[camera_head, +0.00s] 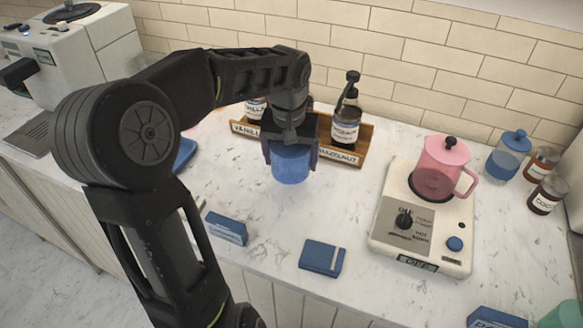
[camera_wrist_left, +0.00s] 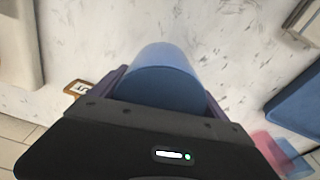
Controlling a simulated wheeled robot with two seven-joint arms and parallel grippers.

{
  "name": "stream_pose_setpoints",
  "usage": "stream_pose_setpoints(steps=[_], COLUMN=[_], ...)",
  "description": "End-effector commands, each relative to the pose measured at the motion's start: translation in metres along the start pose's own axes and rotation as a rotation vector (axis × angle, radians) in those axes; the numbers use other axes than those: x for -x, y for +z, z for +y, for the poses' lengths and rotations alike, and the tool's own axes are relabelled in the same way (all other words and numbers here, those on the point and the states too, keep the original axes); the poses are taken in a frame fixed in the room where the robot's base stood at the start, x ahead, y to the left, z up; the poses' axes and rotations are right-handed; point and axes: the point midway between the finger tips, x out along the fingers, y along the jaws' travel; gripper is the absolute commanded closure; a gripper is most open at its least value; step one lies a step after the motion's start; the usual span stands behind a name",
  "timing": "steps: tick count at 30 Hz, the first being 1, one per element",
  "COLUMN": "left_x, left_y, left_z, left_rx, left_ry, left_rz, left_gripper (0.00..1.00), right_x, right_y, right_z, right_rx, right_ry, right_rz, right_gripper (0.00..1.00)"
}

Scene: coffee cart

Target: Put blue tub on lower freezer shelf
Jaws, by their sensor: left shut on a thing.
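The blue tub (camera_head: 292,163) is between the fingers of my left gripper (camera_head: 291,154), which is shut on it. In the head view they are over the marble counter, in front of the wooden syrup rack. The left wrist view also shows the tub (camera_wrist_left: 165,75) between the fingers of my left gripper (camera_wrist_left: 165,90). The gripper hides part of the tub, and I cannot tell its exact height over the counter. No freezer shelf is in view. My right gripper is not in view.
The syrup rack (camera_head: 362,150) holds bottles, including a dark hazelnut bottle (camera_head: 346,122). A pink pitcher (camera_head: 440,168) stands on a cream hot plate (camera_head: 390,222) at right. Blue boxes (camera_head: 322,257) lie near the front edge. Jars and a coffee machine (camera_head: 75,55) flank the counter.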

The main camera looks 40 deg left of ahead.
Motion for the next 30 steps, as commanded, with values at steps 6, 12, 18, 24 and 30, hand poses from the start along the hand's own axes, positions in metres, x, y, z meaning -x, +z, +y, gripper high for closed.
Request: stream_pose_setpoints(steps=[6, 12, 18, 24, 30], left_x=[-0.001, -0.025, -0.036, -0.037, -0.040], left_y=[0.000, 0.004, 0.004, 0.004, 0.005], left_z=[0.000, 0.000, 0.000, 0.000, 0.000], left_rx=[0.000, 0.001, 0.000, 0.000, 0.000], left_ry=[0.000, 0.000, 0.001, 0.001, 0.001], left_rz=[0.001, -0.003, 0.002, 0.002, 0.000], left_gripper=[0.79, 0.79, 0.79, 0.79, 0.07], right_x=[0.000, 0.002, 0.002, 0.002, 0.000], right_y=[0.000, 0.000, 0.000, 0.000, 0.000], right_z=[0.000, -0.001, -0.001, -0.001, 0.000], right_rx=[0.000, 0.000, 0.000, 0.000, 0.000], right_ry=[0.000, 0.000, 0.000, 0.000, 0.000], right_rz=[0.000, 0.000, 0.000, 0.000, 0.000], right_gripper=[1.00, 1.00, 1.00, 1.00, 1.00])
